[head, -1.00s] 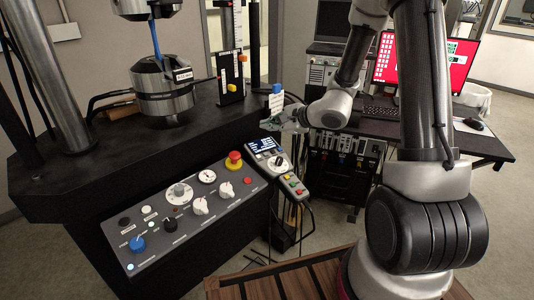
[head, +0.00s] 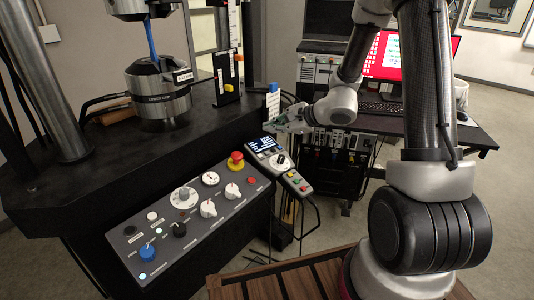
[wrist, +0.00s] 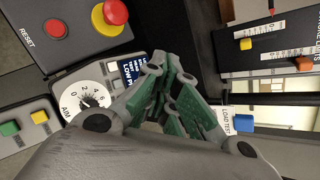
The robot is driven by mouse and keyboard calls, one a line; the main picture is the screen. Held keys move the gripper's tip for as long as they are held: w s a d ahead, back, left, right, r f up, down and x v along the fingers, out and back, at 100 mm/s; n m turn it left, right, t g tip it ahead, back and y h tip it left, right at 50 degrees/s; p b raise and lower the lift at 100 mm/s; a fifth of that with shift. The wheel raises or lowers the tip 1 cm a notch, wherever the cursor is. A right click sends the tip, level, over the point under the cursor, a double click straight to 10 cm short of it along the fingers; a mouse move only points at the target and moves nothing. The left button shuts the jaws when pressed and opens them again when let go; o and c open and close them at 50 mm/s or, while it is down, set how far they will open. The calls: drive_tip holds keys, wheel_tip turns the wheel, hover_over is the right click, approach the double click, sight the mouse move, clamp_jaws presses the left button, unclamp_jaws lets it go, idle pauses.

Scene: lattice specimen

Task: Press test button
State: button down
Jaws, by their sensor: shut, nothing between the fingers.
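My gripper (head: 288,124) is shut and empty, off the console's right corner. In the wrist view its green-padded fingers (wrist: 172,90) are together, in front of a grey control box with a dial (wrist: 88,100) and a small screen. A white tag with a blue block (wrist: 243,123) reads "LOAD TEST" beside the fingers; it also stands behind the gripper in the head view (head: 273,88). Which button is the test button I cannot tell. Coloured buttons (head: 299,181) sit on the lower end of the control box. No contact with a button is visible.
The console panel (head: 190,225) carries knobs, a red emergency stop (head: 236,159) and a red button labelled RESET (wrist: 55,28). A testing machine (head: 160,90) stands behind it. A desk with a red-screened monitor (head: 385,55) is behind my arm.

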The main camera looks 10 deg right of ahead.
approach(257, 150)
drive_tip(key=shift+w+a+f, duration=0.25)
drive_tip(key=shift+w+a, duration=0.4)
drive_tip(key=shift+a, duration=0.1)
drive_tip(key=shift+w+a+f, duration=0.25)
drive_tip(key=shift+w+a, duration=0.35)
drive_tip(key=shift+a, duration=0.15)
idle(0.3)
drive_tip(key=shift+w+a+f, duration=0.1)
drive_tip(key=shift+f, duration=0.3)
drive_tip(key=shift+f, duration=0.35)
idle(0.5)
drive_tip(key=shift+r, duration=0.75)
drive_tip(key=shift+r, duration=0.1)
drive_tip(key=r, duration=0.3)
drive_tip(key=s+d+r, duration=0.1)
drive_tip(key=shift+s+r, duration=0.1)
drive_tip(key=shift+r, duration=0.25)
